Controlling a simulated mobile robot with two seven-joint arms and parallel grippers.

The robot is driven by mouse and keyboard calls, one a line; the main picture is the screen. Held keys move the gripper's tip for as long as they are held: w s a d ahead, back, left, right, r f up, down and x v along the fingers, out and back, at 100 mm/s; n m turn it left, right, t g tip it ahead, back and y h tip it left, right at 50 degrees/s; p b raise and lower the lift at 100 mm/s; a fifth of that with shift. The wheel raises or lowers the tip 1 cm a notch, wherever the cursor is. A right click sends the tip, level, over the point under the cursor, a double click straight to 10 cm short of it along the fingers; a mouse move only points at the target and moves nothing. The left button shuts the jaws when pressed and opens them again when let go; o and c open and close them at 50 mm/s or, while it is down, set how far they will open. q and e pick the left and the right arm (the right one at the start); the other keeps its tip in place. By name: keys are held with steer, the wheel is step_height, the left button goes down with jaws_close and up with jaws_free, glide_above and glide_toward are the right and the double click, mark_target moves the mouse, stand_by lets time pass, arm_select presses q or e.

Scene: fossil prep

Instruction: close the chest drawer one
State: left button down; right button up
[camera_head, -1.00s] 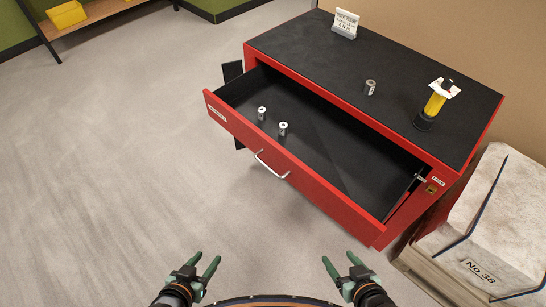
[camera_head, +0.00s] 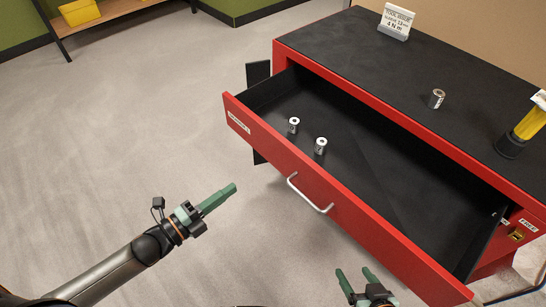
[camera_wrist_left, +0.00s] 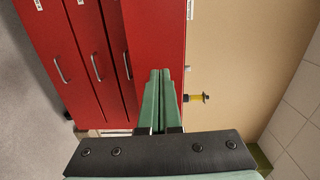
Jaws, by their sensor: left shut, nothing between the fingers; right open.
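The red chest drawer (camera_head: 262,137) is pulled well out from the red chest (camera_head: 395,98) and shows its black inside. Its front has a silver bar handle (camera_head: 309,194) and a white label at the left end. Two silver cylinders (camera_head: 294,124) stand inside it. My left gripper (camera_head: 233,188) is shut and empty, left of the drawer front and apart from it. The left wrist view shows its green fingers (camera_wrist_left: 160,75) together, with red drawer fronts (camera_wrist_left: 65,50) beyond. My right gripper (camera_head: 354,273) is open, in front of the drawer at the bottom of the head view.
On the black chest top stand a sign (camera_head: 396,22), a silver cylinder (camera_head: 437,98) and a yellow tool (camera_head: 529,124). A shelf with a yellow bin (camera_head: 79,12) is at the far left. The grey floor left of the drawer is clear.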

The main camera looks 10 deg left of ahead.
arm_select(q)
steer(key=b, duration=0.2)
glide_toward(280, 155)
steer(key=shift+m, duration=0.3)
steer(key=x, duration=0.6)
steer(key=shift+w+d, duration=0.1)
steer(key=shift+w, duration=0.35)
steer(key=shift+d, duration=0.1)
